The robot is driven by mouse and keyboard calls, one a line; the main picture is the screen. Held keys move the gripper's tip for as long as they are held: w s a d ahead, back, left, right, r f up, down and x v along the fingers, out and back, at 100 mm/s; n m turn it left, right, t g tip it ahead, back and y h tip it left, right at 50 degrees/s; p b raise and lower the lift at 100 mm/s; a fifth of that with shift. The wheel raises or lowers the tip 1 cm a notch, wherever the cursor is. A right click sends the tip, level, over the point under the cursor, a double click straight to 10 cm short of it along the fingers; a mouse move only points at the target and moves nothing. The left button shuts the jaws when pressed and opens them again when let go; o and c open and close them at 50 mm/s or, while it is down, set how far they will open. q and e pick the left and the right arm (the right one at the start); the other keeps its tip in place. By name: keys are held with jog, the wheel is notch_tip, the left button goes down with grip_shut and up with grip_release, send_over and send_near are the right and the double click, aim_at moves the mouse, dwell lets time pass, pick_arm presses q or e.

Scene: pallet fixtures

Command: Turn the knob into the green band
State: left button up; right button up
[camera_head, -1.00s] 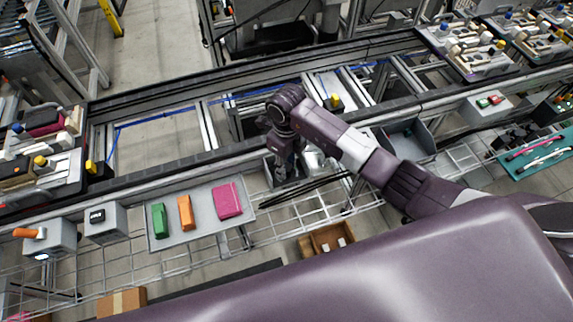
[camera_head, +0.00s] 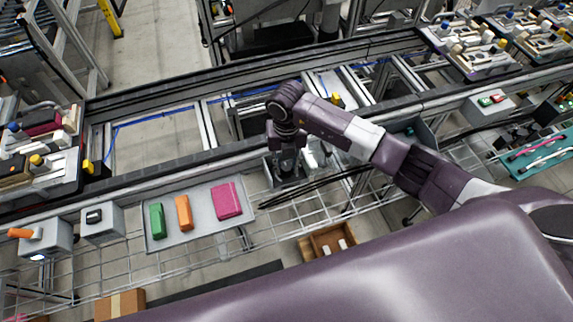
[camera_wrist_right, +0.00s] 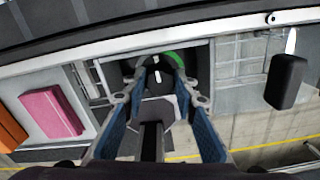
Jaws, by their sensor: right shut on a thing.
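The knob (camera_wrist_right: 157,82) is dark and round with a white mark, and shows in the right wrist view between my fingers. A green band (camera_wrist_right: 177,59) curves around the dial's upper right. The white mark points roughly upward, near the band's left end; I cannot tell whether it is inside the band. My right gripper (camera_wrist_right: 158,88) is shut on the knob, one blue-padded finger on each side. In the head view my right gripper (camera_head: 289,163) points down over the grey knob box (camera_head: 270,173), hiding the knob. My left gripper is not in view.
A grey tray (camera_head: 205,226) with green (camera_head: 158,221), orange (camera_head: 184,212) and pink (camera_head: 226,200) blocks lies left of the box. A grey bin (camera_head: 425,133) stands to the right. The conveyor rail (camera_head: 190,168) runs behind.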

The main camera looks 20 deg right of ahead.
aim_at(287, 166)
jog(key=m, duration=0.4)
jog(key=shift+w+m, duration=0.1)
jog(key=shift+m, duration=2.7)
jog(key=o, duration=1.2)
jog(key=shift+r, duration=0.1)
jog(key=shift+c, duration=0.2)
jog(key=shift+d+r, duration=0.1)
jog(key=shift+r, duration=3.85)
